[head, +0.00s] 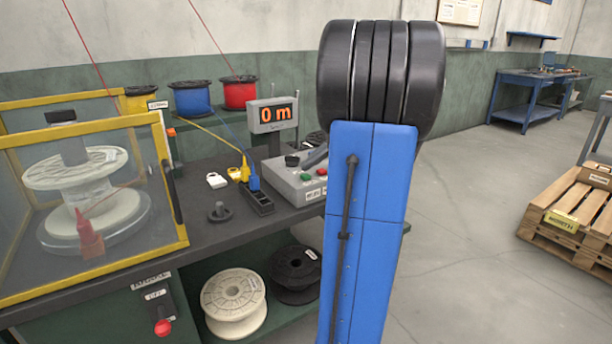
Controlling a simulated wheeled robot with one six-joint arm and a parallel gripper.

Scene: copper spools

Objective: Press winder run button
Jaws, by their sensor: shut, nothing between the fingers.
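The grey control box (297,183) stands on the dark bench, right of centre. A green button (306,177) and a red button (321,171) sit on its sloped face, with small labels below that I cannot read clearly. A black knob (292,160) and a dark lever-like shape show on its top. A display (272,114) behind it reads "0 m". The winder's white spool (84,170) stands inside a clear guard with a yellow frame (160,180). My blue arm covers the area right of the box. My gripper does not show.
A black socket strip (258,201) with yellow and blue plugs, a white tag (216,180) and a black knob-like part (219,213) lie on the bench (205,240). Coloured wire spools stand behind. Spools sit on the shelf below.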

